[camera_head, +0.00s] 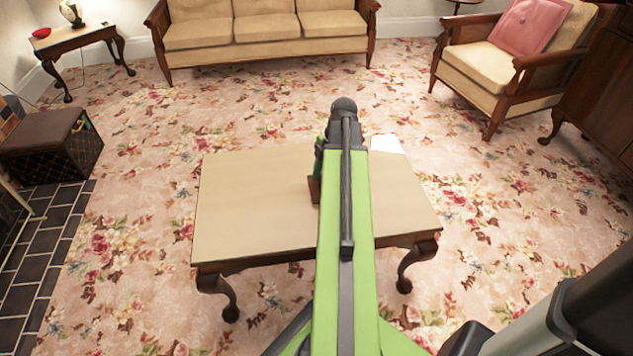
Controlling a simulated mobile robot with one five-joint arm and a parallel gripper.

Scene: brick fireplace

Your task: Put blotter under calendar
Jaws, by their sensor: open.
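A small brown block-like thing (314,190) sits on the coffee table (250,205), mostly hidden behind my green arm. It may be the blotter, but I cannot tell. A flat white thing (386,144) lies at the table's far edge, right of my arm. It may be the calendar, but its face is too small to read. My arm reaches over the middle of the table and ends in a dark joint. My gripper's fingers are hidden behind the arm, so their distance to the brown thing does not show.
A sofa (267,29) stands at the back, and an armchair (480,68) with a pink cushion (530,25) at the right. A side table (72,40) and a dark box-like stool (50,150) are at the left. Flowered carpet around the table is clear.

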